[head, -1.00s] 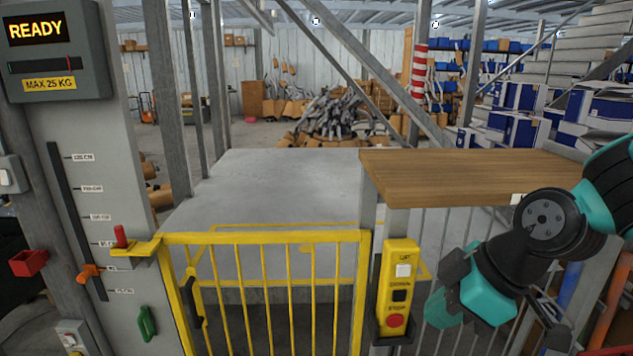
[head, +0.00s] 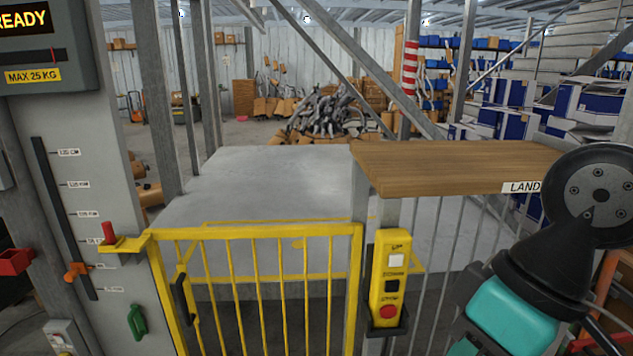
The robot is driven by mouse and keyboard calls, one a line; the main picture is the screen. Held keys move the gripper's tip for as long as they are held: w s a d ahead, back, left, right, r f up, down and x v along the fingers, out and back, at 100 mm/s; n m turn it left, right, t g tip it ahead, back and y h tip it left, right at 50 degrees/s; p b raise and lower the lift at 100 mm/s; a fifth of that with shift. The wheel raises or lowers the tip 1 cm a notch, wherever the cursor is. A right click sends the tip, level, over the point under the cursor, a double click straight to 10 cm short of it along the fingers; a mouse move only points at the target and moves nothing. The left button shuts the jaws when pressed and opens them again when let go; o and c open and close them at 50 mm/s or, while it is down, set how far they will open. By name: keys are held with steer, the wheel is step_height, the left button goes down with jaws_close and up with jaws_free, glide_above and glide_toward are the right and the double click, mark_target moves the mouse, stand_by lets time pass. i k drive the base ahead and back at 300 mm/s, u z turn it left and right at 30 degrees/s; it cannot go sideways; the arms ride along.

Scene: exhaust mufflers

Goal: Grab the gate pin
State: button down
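The gate pin looks to be the short red upright pin (head: 109,234) in the head view. It stands in a yellow bracket (head: 125,246) at the top left corner of the yellow gate (head: 262,234). The gate appears closed, with a black handle on its left side. My arm is at the lower right, far across the gate from the pin. I cannot make out my gripper's fingers; the end of the arm runs off the bottom right of the view. Nothing touches the pin.
A yellow lift control box (head: 390,280) hangs right of the gate, under a wooden shelf (head: 455,168). A grey column (head: 65,200) with a slider and a red holder (head: 15,262) stand at left. A grey platform (head: 270,180) lies behind the gate.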

mark_target(107, 227)
steer(key=u, duration=1.65)
steer(key=i, duration=0.45)
steer(key=u, duration=0.65)
steer(key=i, duration=1.3)
steer(key=z, duration=1.2)
steer(key=i, duration=0.45)
steer(key=z, duration=0.45)
